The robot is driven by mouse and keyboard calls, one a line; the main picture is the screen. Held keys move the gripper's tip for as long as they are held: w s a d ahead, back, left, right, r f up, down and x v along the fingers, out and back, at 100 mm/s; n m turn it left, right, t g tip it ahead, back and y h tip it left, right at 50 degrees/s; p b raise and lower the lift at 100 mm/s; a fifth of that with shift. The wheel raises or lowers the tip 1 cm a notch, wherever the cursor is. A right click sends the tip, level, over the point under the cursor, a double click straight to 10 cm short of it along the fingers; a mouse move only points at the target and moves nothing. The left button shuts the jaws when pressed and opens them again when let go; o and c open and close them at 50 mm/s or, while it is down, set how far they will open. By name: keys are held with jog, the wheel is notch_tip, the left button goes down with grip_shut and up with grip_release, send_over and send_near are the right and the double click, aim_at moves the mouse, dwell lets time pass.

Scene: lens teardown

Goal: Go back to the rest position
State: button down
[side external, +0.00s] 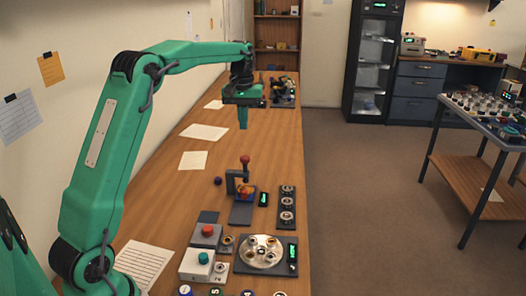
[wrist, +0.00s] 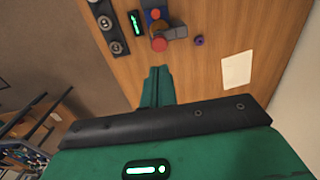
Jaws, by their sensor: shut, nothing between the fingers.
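My gripper (side external: 243,123) hangs above the wooden bench in the side external view, pointing down, with its green fingers shut and nothing between them. It is beyond the small press with the red knob and well above the bench top. In the wrist view the closed fingers (wrist: 157,78) point toward the press, apart from everything on the bench. My green arm reaches out over the bench from the left.
Papers (side external: 204,132) lie along the wall side. The air around my gripper is clear.

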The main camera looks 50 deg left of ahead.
jog(key=shift+r, duration=0.3)
jog(key=s+d+r+m+t, duration=0.3)
jog(key=s+d+r+m, duration=0.25)
jog(key=s+d, duration=0.75)
jog(key=s+d+f+m+t, duration=0.1)
jog(key=s+d+f, duration=0.2)
jog(key=s, duration=0.4)
jog(key=s+d+f+m+t, duration=0.1)
jog(key=s+d, duration=0.3)
jog(key=s, duration=0.4)
jog(key=shift+f+m+t, duration=0.3)
jog(key=shift+f+m, duration=0.45)
jog(key=shift+f, duration=0.15)
jog(key=shift+d, duration=0.1)
